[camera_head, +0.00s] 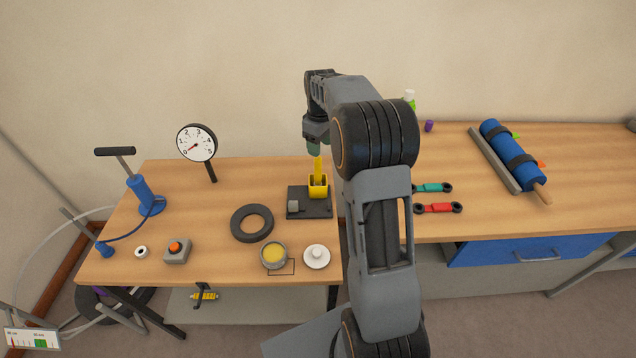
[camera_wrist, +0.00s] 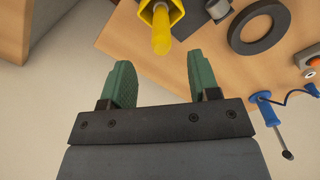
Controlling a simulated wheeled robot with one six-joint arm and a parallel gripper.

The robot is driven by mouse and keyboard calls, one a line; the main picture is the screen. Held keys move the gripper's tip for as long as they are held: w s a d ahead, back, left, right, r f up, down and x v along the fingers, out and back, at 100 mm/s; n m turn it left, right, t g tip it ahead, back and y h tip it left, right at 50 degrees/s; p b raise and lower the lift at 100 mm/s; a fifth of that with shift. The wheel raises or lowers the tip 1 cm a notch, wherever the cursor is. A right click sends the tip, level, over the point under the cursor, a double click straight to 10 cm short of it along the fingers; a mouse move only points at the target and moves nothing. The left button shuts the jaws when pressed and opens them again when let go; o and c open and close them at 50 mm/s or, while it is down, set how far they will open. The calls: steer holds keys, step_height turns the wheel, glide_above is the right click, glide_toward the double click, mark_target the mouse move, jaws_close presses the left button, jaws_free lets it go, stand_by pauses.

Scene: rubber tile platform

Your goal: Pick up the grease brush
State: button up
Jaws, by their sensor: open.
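The grease brush shows as a yellow handle (camera_head: 318,164) standing up out of a yellow holder (camera_head: 318,187) on a dark base plate (camera_head: 325,209). Its lower end is hidden inside the holder. In the wrist view the handle (camera_wrist: 161,34) points toward the camera from the holder (camera_wrist: 175,10) at the top edge. My gripper (camera_head: 314,150) is above the handle in the head view. In the wrist view its green fingers (camera_wrist: 160,72) are apart with nothing between them, and the handle lies beyond the fingertips, roughly in line with the gap.
A black ring (camera_head: 239,229), a tin of yellow grease (camera_head: 274,265) and a white lid (camera_head: 317,263) sit in front. A dial gauge (camera_head: 197,144) and blue pump (camera_head: 146,195) stand left. Wrenches (camera_head: 433,188) lie right of my arm.

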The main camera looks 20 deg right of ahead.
mark_target(318, 165)
steer(key=shift+w+a+f+p, duration=0.1)
steer(key=shift+w+f+p, duration=0.05)
steer(key=shift+f, duration=2.05)
steer(key=shift+w+a+f+p, duration=0.1)
steer(key=shift+f+p, duration=0.05)
steer(key=shift+f, duration=2)
steer(key=shift+c, duration=0.4)
jaws_close()
